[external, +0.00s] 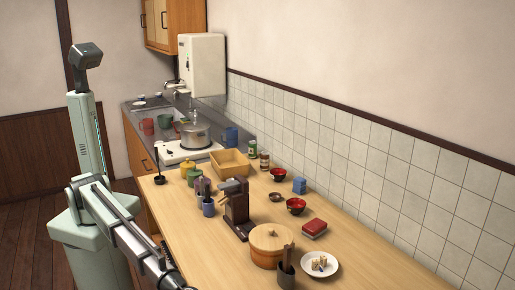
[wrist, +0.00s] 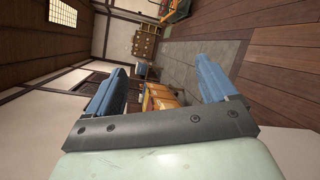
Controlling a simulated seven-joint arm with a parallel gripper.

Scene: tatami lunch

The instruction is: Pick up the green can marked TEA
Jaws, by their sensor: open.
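A green can (external: 252,155) stands upright at the back of the wooden table, near the tiled wall, in the external view. It is too small to read any marking. A brown and white can (external: 264,161) stands just to its right. In the wrist view my gripper (wrist: 165,85) has its two blue fingers wide apart with nothing between them. That view looks out over the room, and the green can is not in it. In the external view my arm hangs at the near left side of the table, and the gripper's fingers cannot be made out there.
A wooden box (external: 230,163) sits left of the cans. A dark brown grinder-like device (external: 237,208), a wooden tub (external: 270,247), red bowls (external: 296,206), a blue stack (external: 299,185) and several cups crowd the table. A steel pot (external: 196,135) stands behind.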

